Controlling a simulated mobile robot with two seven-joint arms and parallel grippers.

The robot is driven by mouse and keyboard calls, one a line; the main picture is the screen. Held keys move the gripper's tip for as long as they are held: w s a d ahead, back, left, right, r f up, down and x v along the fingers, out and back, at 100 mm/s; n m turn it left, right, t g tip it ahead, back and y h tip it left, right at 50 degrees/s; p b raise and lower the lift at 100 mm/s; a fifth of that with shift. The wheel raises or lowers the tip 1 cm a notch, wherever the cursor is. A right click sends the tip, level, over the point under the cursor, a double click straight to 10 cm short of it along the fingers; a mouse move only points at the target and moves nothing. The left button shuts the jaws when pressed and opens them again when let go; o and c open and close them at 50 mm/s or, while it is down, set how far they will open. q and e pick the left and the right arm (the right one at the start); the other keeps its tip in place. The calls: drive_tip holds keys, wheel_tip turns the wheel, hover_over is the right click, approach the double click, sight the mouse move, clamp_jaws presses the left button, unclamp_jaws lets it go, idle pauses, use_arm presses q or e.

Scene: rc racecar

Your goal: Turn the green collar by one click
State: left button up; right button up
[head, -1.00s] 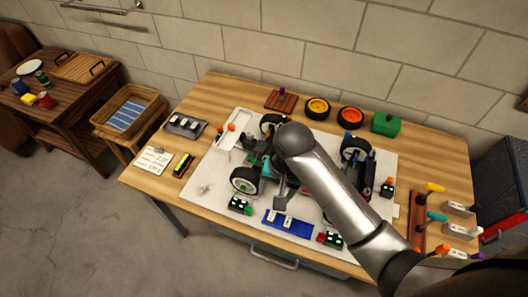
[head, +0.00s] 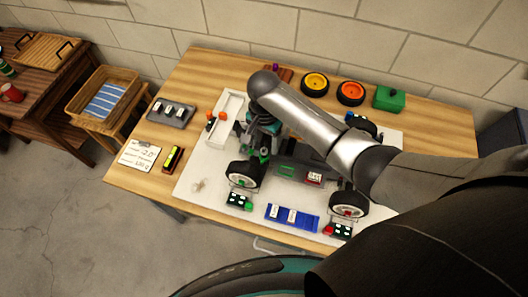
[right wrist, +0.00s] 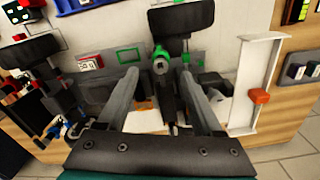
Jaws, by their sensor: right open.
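The green collar (right wrist: 161,52) sits on the car's shock-like part in the right wrist view, near the upper middle. My right gripper (right wrist: 158,76) is open, with one finger on each side of the line to the collar. The collar shows between and just beyond the fingertips, and I see no grip on it. In the head view my right gripper (head: 262,138) points down over the left end of the car chassis (head: 295,170). My arm hides part of the car there. My left gripper is not in view.
The car stands on a white mat (head: 205,165) on the wooden table. A blue tray (head: 292,217) lies in front, a white tray (head: 228,118) with orange pieces at the left. Yellow (head: 314,83) and orange (head: 351,93) wheels and a green box (head: 389,98) stand behind.

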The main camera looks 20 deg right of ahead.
sight(264, 148)
wheel_tip(264, 148, down, 5)
drive_tip(key=shift+r+b, duration=0.15)
drive_tip(key=shift+b, duration=0.4)
drive_tip(key=shift+f, duration=0.8)
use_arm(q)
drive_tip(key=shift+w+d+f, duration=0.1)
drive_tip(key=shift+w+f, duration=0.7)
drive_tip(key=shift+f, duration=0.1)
use_arm(e)
drive_tip(key=shift+c, duration=0.4)
clamp_jaws()
